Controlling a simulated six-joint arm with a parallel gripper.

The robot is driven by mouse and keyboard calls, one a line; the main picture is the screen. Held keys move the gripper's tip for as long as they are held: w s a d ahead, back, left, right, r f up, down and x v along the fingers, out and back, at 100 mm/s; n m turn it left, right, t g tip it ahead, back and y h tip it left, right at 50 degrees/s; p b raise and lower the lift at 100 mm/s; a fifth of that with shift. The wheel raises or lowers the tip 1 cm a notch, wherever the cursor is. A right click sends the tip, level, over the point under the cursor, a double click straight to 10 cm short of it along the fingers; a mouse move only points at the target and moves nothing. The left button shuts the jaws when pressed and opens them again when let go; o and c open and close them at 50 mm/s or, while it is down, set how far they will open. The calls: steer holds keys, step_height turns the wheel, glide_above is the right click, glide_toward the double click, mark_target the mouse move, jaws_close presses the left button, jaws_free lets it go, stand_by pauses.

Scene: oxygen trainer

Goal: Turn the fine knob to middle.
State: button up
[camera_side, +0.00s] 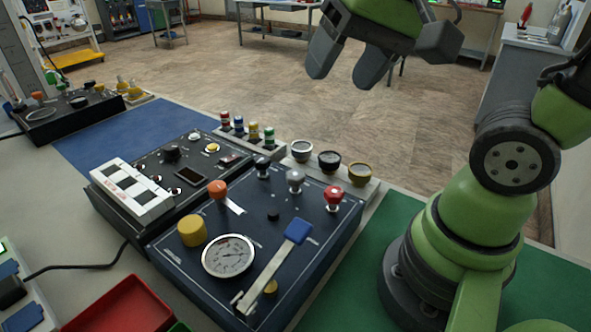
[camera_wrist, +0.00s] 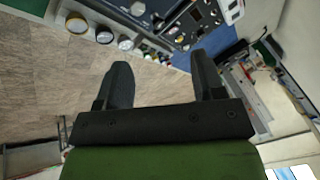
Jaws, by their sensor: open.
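The dark blue trainer panel (camera_side: 185,258) stands on the bench with a round pressure gauge (camera_side: 229,256). It carries a yellow knob (camera_side: 192,232), an orange knob (camera_side: 217,188), a black knob (camera_side: 262,167), a grey knob (camera_side: 295,181) and a red knob (camera_side: 334,197). I cannot tell which is the fine knob; no label is readable. A blue-ended lever (camera_side: 298,231) lies across the panel's front right. My gripper (camera_side: 347,68) is open and empty, high up beyond the panel and apart from it. In the wrist view its two fingers (camera_wrist: 160,70) are spread, with panels beyond them.
A second black box (camera_side: 173,165) with a white switch block (camera_side: 132,192) adjoins the panel on the left. Several capped round pieces (camera_side: 330,161) and small coloured plugs (camera_side: 253,131) stand behind. A red tray (camera_side: 120,308) is at the front left. A green mat (camera_side: 350,270) lies right.

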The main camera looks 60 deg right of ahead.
steer(key=w+d+f+m+g+h, duration=0.1)
steer(key=w+d+f+m+g, duration=0.15)
steer(key=w+f, duration=0.35)
steer(key=m+g, duration=0.3)
glide_above(295, 174)
step_height(295, 174, down, 5)
steer(key=shift+t, duration=0.25)
step_height(295, 174, down, 10)
steer(key=shift+f, duration=0.1)
steer(key=c, duration=0.9)
